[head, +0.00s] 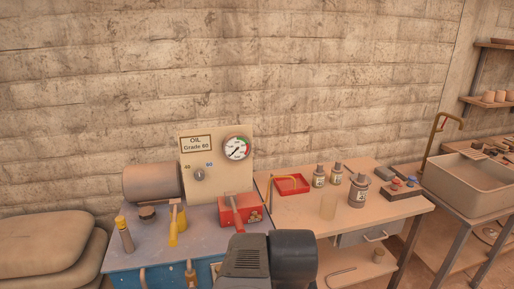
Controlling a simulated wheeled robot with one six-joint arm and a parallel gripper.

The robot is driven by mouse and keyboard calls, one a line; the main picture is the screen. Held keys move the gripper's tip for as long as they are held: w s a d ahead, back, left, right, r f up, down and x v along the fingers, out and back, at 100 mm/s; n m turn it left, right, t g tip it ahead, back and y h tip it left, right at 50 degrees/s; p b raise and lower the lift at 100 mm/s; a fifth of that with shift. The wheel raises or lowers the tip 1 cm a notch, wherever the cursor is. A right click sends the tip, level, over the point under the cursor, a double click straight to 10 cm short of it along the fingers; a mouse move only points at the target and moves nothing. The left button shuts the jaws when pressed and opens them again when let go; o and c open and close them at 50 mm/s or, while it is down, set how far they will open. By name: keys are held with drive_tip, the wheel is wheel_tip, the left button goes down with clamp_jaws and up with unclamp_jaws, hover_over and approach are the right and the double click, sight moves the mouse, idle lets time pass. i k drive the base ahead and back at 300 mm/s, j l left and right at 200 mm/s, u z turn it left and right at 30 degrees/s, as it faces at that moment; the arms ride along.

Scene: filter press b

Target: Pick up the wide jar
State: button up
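Several grey labelled containers with dark caps stand on the wooden table right of centre. The largest and widest is a jar (358,190) at the right of the group, upright near the table's middle. Two smaller bottles, one on the left (319,177) and one behind (336,174), stand to its left. I cannot tell for sure which one is the wide jar. Dark parts of my arm fill the bottom centre, short of the jars. My gripper's fingers do not show.
A red tray (292,184) lies behind left of the bottles. Dark blocks and a blue item (411,181) lie to their right. The blue bench (190,248) at left carries an oil panel (217,160), a red box (240,209) and yellow-topped items. A sink (468,178) stands right.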

sight(328, 207)
drive_tip(key=i+l+u, duration=0.1)
drive_tip(key=l, duration=0.25)
drive_tip(key=i+l, duration=0.25)
drive_tip(key=l, duration=0.15)
drive_tip(key=i+l+u, duration=0.15)
drive_tip(key=l, duration=0.2)
drive_tip(key=i+l, duration=0.15)
drive_tip(key=l, duration=0.25)
drive_tip(key=j+u, duration=0.05)
